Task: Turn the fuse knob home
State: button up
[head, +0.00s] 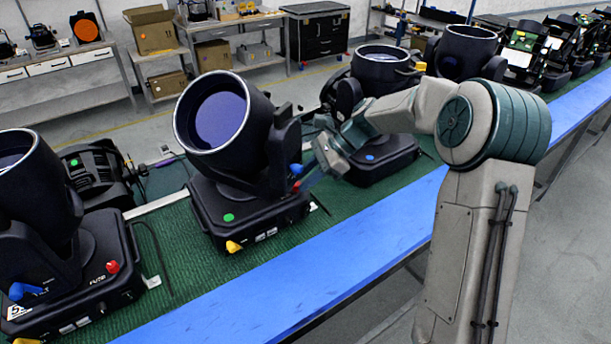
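A black par can (218,122) with a wide round lens stands on its base (245,208) on the green bench mat, in the middle of the head view. A small red knob (297,186) shows at the right of its base, just below a blue knob (296,169). A yellow knob (233,246) is on the base's front edge. I cannot read which knob is marked as the fuse knob here. My gripper (312,178) reaches down from the right, close beside the red and blue knobs. Its fingers are small and partly hidden, so contact and opening cannot be told.
Another par can (62,215) stands at left, with a red knob (113,266) beside a small white label. A further par can (378,105) stands behind my arm. A blue strip (330,265) runs along the bench's front. Shelves with boxes (152,30) stand behind, across a floor gap.

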jog(key=shift+a+f, duration=0.2)
grip_shut()
jog(key=shift+w+r+n+g+p, duration=0.1)
jog(key=shift+r+n+g+p, duration=0.15)
jog(key=shift+n+g+p, duration=0.35)
jog(key=shift+f+p, duration=0.15)
jog(key=shift+p, duration=0.15)
grip_release()
